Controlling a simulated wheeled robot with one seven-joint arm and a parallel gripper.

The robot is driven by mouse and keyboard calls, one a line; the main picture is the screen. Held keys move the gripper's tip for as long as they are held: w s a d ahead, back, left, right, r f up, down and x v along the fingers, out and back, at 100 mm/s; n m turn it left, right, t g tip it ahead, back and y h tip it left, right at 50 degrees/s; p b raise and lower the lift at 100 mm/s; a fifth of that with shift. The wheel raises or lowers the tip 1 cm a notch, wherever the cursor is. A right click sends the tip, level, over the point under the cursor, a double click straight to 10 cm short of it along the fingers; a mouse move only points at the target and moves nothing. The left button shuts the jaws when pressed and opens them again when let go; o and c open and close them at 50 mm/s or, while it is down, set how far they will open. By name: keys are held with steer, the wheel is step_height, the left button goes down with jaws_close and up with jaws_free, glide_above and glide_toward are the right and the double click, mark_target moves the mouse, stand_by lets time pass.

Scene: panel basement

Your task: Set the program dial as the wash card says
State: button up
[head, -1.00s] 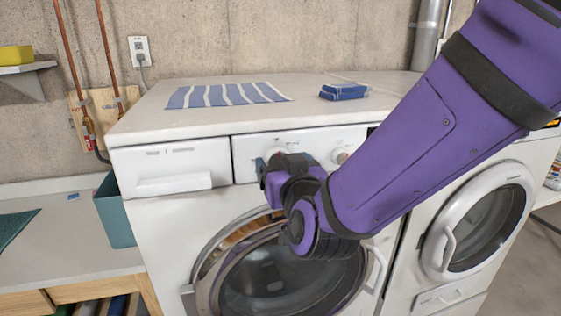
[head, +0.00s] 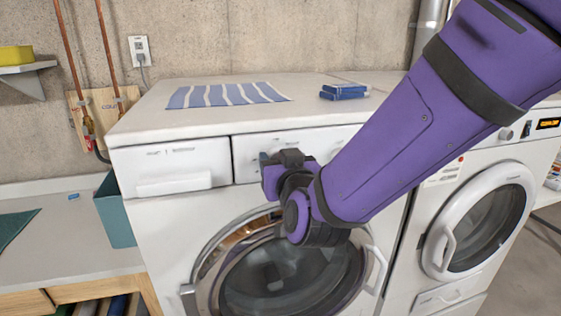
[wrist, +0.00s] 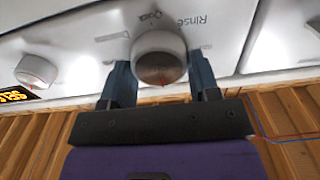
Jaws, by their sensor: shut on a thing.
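The program dial (wrist: 158,56) is a round white knob on the washer's front panel. In the wrist view it sits between the two blue fingers of my gripper (wrist: 160,82), which is shut on it. A small red mark shows on the dial's lower edge. Printed words including "Rinse" and "Quick" stand by it, tilted in this view. In the head view my gripper (head: 268,165) is at the panel and hides the dial.
A second knob (wrist: 36,70) and an orange display (wrist: 14,95) are on the panel. The washer door (head: 285,275) is below my gripper. A striped cloth (head: 225,95) and blue bundle (head: 344,91) lie on top. A teal bin (head: 115,212) stands left.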

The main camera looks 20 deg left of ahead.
steer(key=m, duration=0.8)
steer(key=shift+w+d+f, duration=0.1)
steer(key=shift+d, duration=0.05)
steer(key=shift+m, duration=0.5)
steer(key=o, duration=0.9)
